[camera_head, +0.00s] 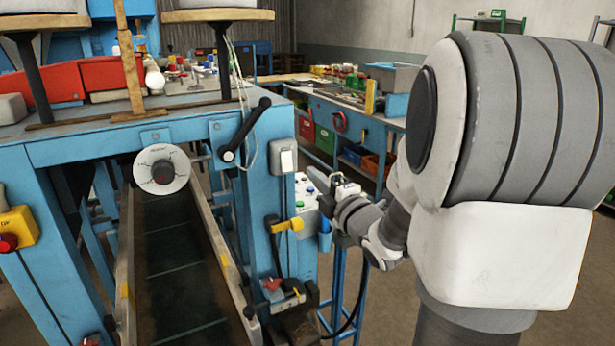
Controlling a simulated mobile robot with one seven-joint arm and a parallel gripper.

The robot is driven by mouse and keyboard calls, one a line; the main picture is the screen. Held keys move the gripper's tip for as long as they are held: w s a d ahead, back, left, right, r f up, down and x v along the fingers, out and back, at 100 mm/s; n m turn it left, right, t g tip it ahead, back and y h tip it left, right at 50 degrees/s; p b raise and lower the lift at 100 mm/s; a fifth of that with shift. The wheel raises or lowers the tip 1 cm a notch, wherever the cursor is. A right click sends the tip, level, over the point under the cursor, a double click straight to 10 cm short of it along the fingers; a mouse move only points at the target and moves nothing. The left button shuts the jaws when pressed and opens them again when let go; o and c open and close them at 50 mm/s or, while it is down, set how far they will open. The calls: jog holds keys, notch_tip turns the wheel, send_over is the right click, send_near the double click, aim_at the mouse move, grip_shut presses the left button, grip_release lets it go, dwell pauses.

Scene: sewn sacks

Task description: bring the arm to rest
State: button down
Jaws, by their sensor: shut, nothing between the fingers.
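My arm fills the right side of the head view, with its large grey and white links close to the camera. My gripper (318,180) is at the far end of the arm, just right of the blue machine frame's front post. It is small in the picture and partly seen against a white control box (306,204) with coloured buttons. The fingers look shut and I see nothing held between them. I cannot tell whether the gripper touches the box or is in front of it.
A blue machine frame (277,230) with a black lever (246,130), a white dial (161,170) and a dark conveyor belt (172,265) stands at left. A yellow box with a red button (14,228) is at the left edge. A blue workbench (370,125) stands behind. Floor shows between them.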

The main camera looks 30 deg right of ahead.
jog(key=shift+s, duration=0.45)
dwell(0.3)
